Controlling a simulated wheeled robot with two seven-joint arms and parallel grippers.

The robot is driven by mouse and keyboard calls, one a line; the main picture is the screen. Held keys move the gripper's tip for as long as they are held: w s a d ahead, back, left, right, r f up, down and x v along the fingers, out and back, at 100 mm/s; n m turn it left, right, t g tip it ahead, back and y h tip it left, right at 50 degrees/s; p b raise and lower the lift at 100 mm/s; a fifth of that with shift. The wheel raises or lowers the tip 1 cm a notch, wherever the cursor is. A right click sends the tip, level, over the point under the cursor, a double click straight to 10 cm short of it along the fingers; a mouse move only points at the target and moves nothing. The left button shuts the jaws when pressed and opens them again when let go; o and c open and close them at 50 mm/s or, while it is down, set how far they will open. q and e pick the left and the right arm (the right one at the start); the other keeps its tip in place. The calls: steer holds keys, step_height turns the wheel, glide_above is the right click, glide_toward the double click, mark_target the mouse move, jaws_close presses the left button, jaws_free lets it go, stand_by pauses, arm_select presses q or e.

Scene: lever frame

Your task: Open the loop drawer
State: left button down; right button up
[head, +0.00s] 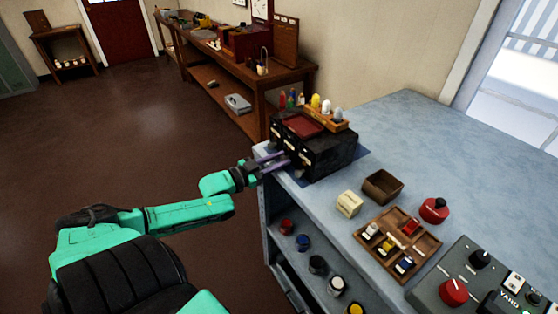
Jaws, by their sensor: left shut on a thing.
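My left gripper (282,162) is at the lower part of this front, shut on what appears to be a drawer handle. The fingers hide the handle, and I cannot read which drawer it is. I cannot tell whether the drawer stands out from the front. My right gripper is not in view.
An orange rack of small bottles (328,118) stands on the cabinet. On the worktop are a brown box (382,187), a cream block (349,203), a sectioned wooden tray (425,249) and a control panel (455,272). Open floor (150,130) lies left of the cabinet.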

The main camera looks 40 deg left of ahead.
arm_select(q)
steer(key=shift+s+f, duration=0.1)
steer(key=shift+f, duration=0.1)
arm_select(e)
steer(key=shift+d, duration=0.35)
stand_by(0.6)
